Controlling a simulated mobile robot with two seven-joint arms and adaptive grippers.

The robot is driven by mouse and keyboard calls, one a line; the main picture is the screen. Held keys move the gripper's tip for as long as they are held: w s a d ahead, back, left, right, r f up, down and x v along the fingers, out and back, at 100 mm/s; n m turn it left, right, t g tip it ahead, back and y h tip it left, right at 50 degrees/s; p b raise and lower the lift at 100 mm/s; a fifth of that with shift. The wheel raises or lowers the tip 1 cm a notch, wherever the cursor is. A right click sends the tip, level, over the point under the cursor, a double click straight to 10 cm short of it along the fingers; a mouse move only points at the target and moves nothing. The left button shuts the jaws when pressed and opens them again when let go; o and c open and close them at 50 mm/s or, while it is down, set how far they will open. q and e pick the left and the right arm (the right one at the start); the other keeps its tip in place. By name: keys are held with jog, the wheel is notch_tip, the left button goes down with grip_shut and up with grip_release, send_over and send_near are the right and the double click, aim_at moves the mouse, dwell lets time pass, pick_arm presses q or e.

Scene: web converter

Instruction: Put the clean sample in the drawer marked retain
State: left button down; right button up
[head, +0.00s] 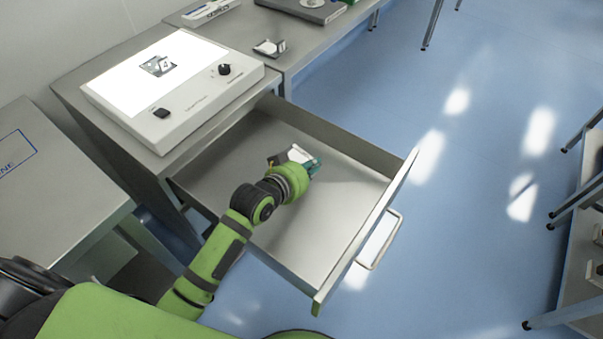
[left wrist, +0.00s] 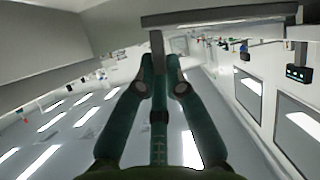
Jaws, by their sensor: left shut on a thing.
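An open metal drawer (head: 330,215) extends from the bench under the light box, its inside largely bare. I cannot read any label on it. My left gripper (head: 311,167) is over the drawer's inside, toward the back. It is shut on a small grey and white sample (head: 294,155). I cannot tell whether the sample touches the drawer floor. In the left wrist view the dark green fingers (left wrist: 158,85) are close together; the sample is not clearly visible there. Another grey and white sample (head: 270,47) lies on the bench behind. My right gripper is not in view.
A lit light box (head: 190,95) with a dark piece (head: 158,66) on it stands on the bench above the drawer. The drawer's front carries a handle (head: 385,240). A bench (head: 50,190) is at left, a rack (head: 580,250) at right. Blue floor lies clear beyond the drawer.

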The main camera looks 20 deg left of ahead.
pick_arm(q)
jog(key=shift+w+a+f, duration=0.15)
jog(key=shift+a+f, duration=0.15)
jog(key=shift+a, duration=0.15)
jog(key=shift+w+a+f, duration=0.15)
jog(key=shift+a+f, duration=0.1)
jog(key=shift+a, duration=0.2)
jog(key=shift+a+f, duration=0.1)
jog(key=shift+f, duration=1.95)
jog(key=shift+f+b, duration=0.3)
jog(key=shift+f, duration=0.35)
jog(key=c, duration=1.3)
grip_release()
